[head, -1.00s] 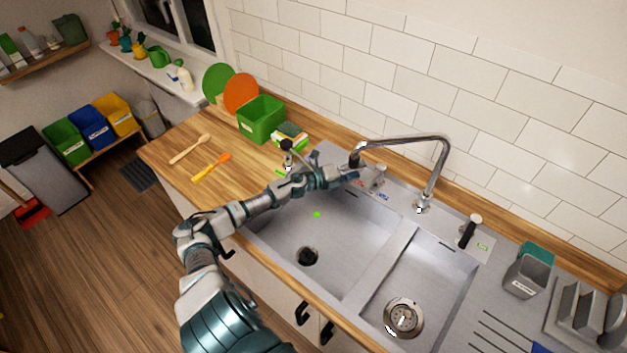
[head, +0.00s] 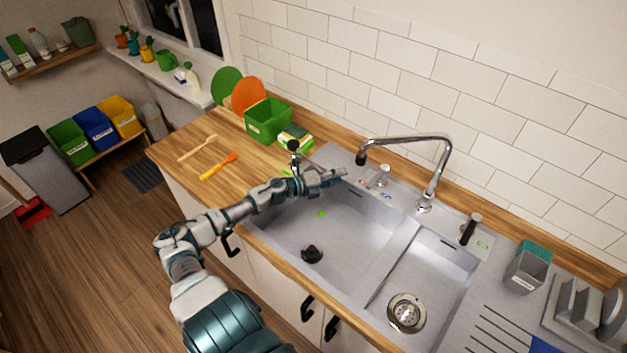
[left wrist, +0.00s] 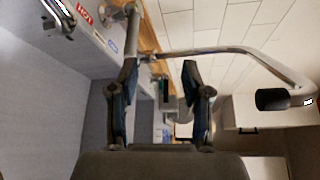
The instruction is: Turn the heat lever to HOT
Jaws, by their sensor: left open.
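The heat lever (head: 378,178) is a small chrome fitting on the sink's back deck, left of the tall faucet. A blue label (head: 386,196) lies in front of it. In the left wrist view, a red HOT label (left wrist: 84,14) and a blue label (left wrist: 113,46) lie beside the chrome lever (left wrist: 132,24). My left gripper (head: 343,174) is open and empty, just left of the lever, with a small gap in the head view. Its fingers (left wrist: 160,72) are spread in the left wrist view; the lever appears beyond the left finger. My right gripper is out of view.
The chrome faucet (head: 440,165) arches above the deck; its spout (left wrist: 285,98) hangs to the right in the left wrist view. A black-handled fitting (head: 470,228) stands farther right. The sink basin (head: 350,235) below is open.

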